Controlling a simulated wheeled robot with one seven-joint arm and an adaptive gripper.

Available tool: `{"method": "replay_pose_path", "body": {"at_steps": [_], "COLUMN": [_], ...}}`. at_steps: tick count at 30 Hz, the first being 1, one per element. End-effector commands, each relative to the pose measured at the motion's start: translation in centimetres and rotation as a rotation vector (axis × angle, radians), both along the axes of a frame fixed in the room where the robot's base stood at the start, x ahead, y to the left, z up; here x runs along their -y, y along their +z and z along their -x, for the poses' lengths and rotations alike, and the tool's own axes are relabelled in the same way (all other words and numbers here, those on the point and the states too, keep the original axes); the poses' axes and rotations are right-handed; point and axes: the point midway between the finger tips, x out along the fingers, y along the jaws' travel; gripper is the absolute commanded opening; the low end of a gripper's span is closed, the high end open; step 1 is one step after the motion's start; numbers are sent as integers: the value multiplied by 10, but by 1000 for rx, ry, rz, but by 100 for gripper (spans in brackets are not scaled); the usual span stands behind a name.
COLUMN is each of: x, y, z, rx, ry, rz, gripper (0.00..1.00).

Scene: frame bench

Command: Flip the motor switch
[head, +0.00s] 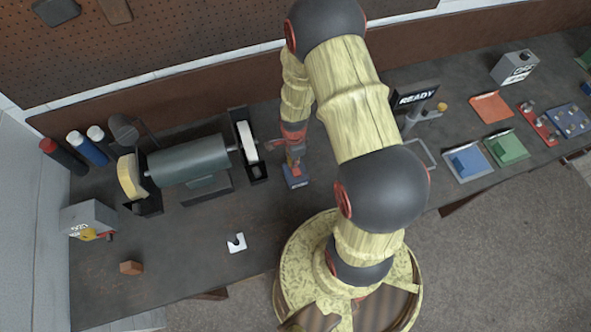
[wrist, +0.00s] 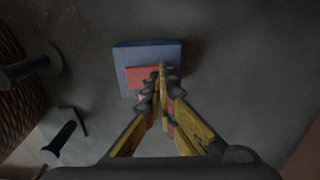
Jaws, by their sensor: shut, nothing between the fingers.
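The motor switch appears to be the small blue box (head: 296,183) on the bench, just right of the grinder. In the wrist view the blue box (wrist: 125,58) carries a raised red plate (wrist: 135,76) on its face. My gripper (head: 295,163) is above the box, pointing down at it. In the wrist view the yellow fingers of my gripper (wrist: 162,72) are together at the tips, empty, over the right end of the red plate. I cannot tell whether they touch it. The fingers hide part of the plate and box.
The bench grinder (head: 190,160) with its pale wheel (head: 248,142) stands close to the left of my gripper. A READY sign (head: 415,96) stands to the right.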

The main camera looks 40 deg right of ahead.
Motion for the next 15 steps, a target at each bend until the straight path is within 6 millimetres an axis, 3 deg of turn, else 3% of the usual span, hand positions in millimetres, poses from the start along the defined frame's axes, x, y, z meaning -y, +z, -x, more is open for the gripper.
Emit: {"method": "replay_pose_path", "body": {"at_steps": [5,15], "x": [0,0], "y": [2,26], "z": [0,-1], "rx": [0,2], "ry": [0,0], "rz": [0,1], "gripper": [0,0]}}
